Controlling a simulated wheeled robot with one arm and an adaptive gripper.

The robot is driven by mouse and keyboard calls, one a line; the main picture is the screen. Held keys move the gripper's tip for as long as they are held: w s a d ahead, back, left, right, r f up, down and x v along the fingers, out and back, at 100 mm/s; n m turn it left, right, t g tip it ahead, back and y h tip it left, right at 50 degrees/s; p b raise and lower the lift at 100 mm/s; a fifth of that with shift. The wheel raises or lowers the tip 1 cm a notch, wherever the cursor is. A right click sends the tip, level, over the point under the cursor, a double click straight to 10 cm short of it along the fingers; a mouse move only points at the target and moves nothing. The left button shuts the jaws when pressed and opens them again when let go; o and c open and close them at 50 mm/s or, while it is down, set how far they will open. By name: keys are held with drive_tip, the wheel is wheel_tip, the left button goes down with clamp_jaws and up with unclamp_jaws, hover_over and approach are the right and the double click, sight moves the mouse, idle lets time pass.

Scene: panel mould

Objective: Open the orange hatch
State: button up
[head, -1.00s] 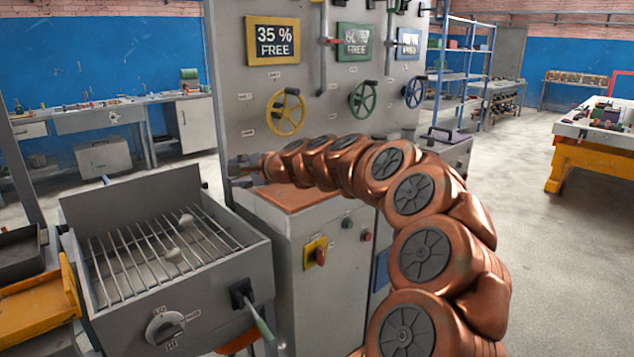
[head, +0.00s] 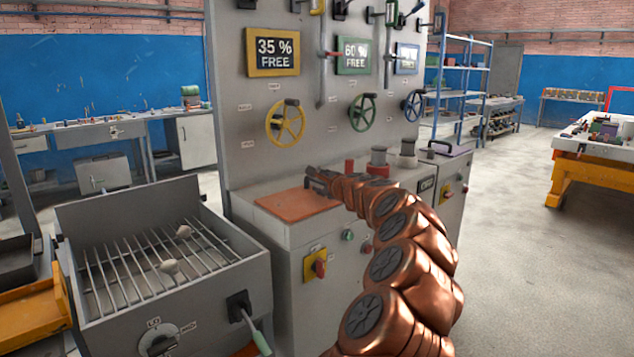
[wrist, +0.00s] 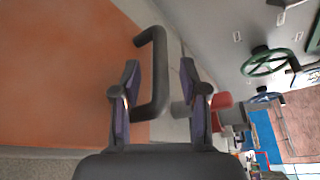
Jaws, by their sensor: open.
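The orange hatch (head: 290,204) lies flat and closed on top of the grey cabinet in the head view. In the wrist view the orange panel (wrist: 60,70) fills the left side. Its dark grey bar handle (wrist: 158,75) stands near the panel's right edge. I cannot tell whether a finger touches the handle. In the head view my gripper (head: 312,180) is at the hatch's right side, and handle and fingers are hard to tell apart there.
A grey panel with yellow (head: 285,122), green (head: 362,112) and blue (head: 412,105) handwheels rises behind the hatch. A box with a wire rack (head: 165,265) is at left. Open floor lies right.

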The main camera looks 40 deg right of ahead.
sight(300, 193)
drive_tip(key=shift+x, duration=2)
clamp_jaws()
